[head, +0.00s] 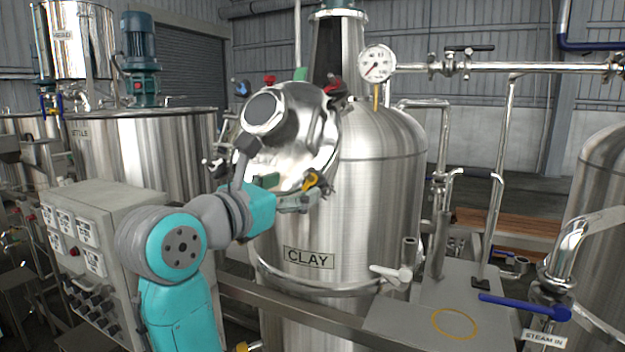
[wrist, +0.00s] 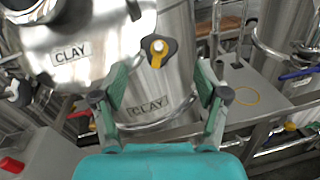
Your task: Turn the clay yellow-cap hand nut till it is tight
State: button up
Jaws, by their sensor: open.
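The yellow-cap hand nut (head: 310,182), dark with a yellow marking, sits at the lower right rim of the round manway lid (head: 318,130) on the steel tank labelled CLAY (head: 385,220). In the wrist view the nut (wrist: 157,48) shows ahead, beyond and between my green-padded fingers. My gripper (head: 302,194) is close to the nut in the head view, partly overlapping it. In the wrist view my gripper (wrist: 163,82) is open, its fingers wide apart with nothing between the pads. I see no contact with the nut.
Other hand nuts ring the lid: blue (head: 243,88), red (head: 270,79), green (head: 300,74) and another red (head: 334,86). A pressure gauge (head: 377,63) stands at upper right. A control box (head: 95,235) is at left.

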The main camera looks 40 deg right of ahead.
aim_at(308, 180)
jog(key=x, duration=0.6)
jog(key=shift+w+d, duration=0.15)
jog(key=shift+d, duration=0.05)
jog(key=c, duration=1.2)
